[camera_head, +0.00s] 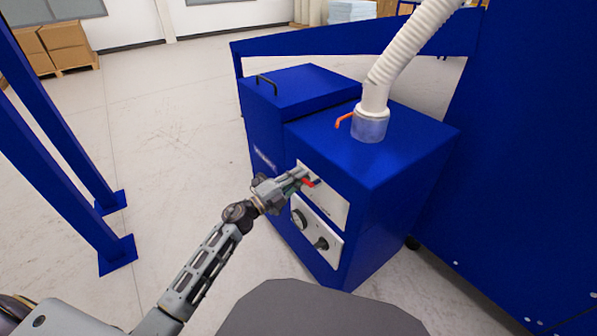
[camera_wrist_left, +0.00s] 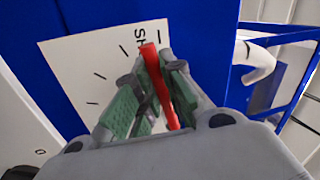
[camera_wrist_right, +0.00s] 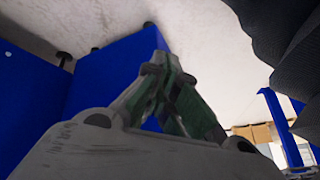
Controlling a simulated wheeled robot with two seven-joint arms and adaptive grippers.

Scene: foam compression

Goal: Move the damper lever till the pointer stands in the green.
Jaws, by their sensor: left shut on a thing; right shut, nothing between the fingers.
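The red lever (camera_head: 309,183) sits on the upper white panel (camera_head: 336,206) of the blue machine's front. In the left wrist view the red lever (camera_wrist_left: 158,85) runs between green finger pads, with scale marks and the cut-off letters "SH" beside it. My left gripper (camera_head: 300,178) is shut on this lever. A round gauge (camera_head: 299,219) is on the lower panel; its pointer and any green zone are too small to read. My right gripper (camera_wrist_right: 166,65) is shut and empty in the right wrist view; it is not in the head view.
A black knob (camera_head: 321,243) is beside the gauge. An orange handle (camera_head: 343,119) is at the collar of a white hose (camera_head: 410,45) on top of the blue machine (camera_head: 390,185). Blue posts (camera_head: 75,165) stand at the left. Floor between posts and machine is clear.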

